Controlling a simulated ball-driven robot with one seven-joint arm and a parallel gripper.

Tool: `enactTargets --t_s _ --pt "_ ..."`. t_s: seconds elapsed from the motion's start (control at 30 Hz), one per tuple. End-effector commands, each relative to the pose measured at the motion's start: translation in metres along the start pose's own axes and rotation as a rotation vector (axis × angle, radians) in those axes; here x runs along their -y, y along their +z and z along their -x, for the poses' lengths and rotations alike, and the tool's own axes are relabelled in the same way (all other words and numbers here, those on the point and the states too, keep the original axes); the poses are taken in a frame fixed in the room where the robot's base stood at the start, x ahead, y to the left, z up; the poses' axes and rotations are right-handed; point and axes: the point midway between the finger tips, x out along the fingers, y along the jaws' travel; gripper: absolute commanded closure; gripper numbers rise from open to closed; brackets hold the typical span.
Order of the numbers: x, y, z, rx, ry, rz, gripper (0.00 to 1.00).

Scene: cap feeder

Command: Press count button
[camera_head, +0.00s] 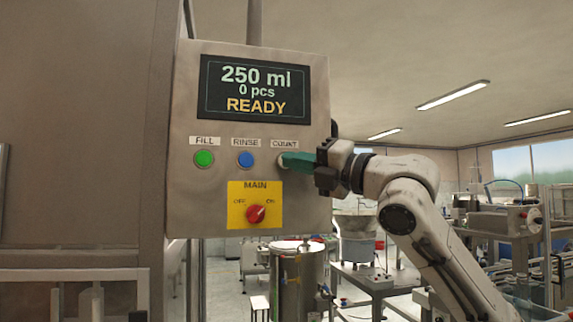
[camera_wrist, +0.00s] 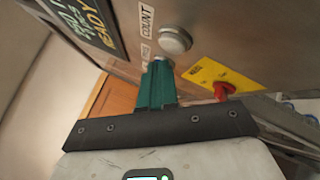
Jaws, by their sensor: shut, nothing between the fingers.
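The control box (camera_head: 215,215) has a COUNT button (camera_head: 281,158), pale and round, under its COUNT label (camera_head: 285,142). My gripper (camera_head: 286,160) is shut and empty, and its green fingertips partly cover this button in the head view. In the wrist view the whole button (camera_wrist: 175,40) shows as a grey-white disc just beyond and slightly right of the green fingertips (camera_wrist: 159,63). A small gap appears between them there; I cannot tell the exact distance. The display (camera_head: 254,90) reads "250 ml", "0 pcs", "READY".
A green FILL button (camera_head: 204,158) and a blue RINSE button (camera_head: 246,159) sit left of COUNT. Below is a red MAIN switch (camera_head: 255,213) on a yellow plate (camera_head: 240,188), its pointer toward ON. A steel tank (camera_head: 298,285) stands below the box.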

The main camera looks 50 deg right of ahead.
Motion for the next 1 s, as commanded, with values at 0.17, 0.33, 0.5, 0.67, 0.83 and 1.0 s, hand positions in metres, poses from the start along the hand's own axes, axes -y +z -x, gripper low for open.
enactTargets --t_s 0.17,0.33,0.5,0.67,0.83,1.0 --pt "-0.001 0.000 0.001 0.000 0.000 0.000 1.00" --pt "-0.001 -0.001 0.002 0.000 0.001 0.001 1.00" --pt "-0.007 -0.009 0.012 0.000 0.001 0.002 1.00" --pt "-0.015 -0.016 0.022 0.000 0.001 0.002 1.00" --pt "-0.022 -0.023 0.032 0.000 0.001 0.001 1.00" --pt "-0.026 -0.025 0.036 0.001 0.001 0.000 1.00"
